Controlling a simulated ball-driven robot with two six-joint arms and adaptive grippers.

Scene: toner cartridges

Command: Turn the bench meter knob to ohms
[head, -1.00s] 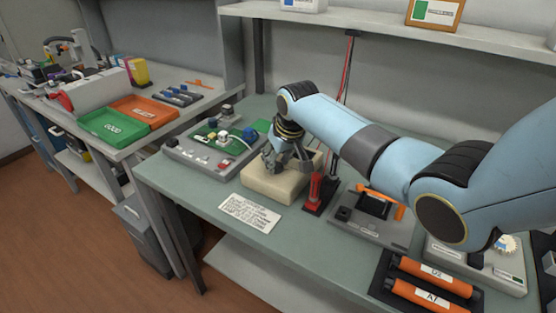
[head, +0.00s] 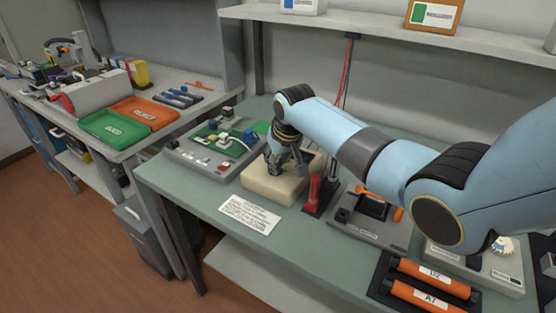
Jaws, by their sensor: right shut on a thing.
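A low cream box (head: 268,188), which looks like the bench meter, lies on the green-grey bench top. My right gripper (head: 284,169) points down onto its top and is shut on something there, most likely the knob. The fingers hide the knob, so I cannot read its pointer or the setting marks. Red and black probes (head: 314,190) stand in a holder just right of the box. My left gripper is not in view.
A grey fixture with a green circuit board (head: 222,140) stands close on the left. A printed card (head: 248,213) lies in front. A grey fixture (head: 368,212) and orange rollers (head: 432,278) sit to the right. Green (head: 115,127) and orange (head: 145,112) trays are on the far-left bench.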

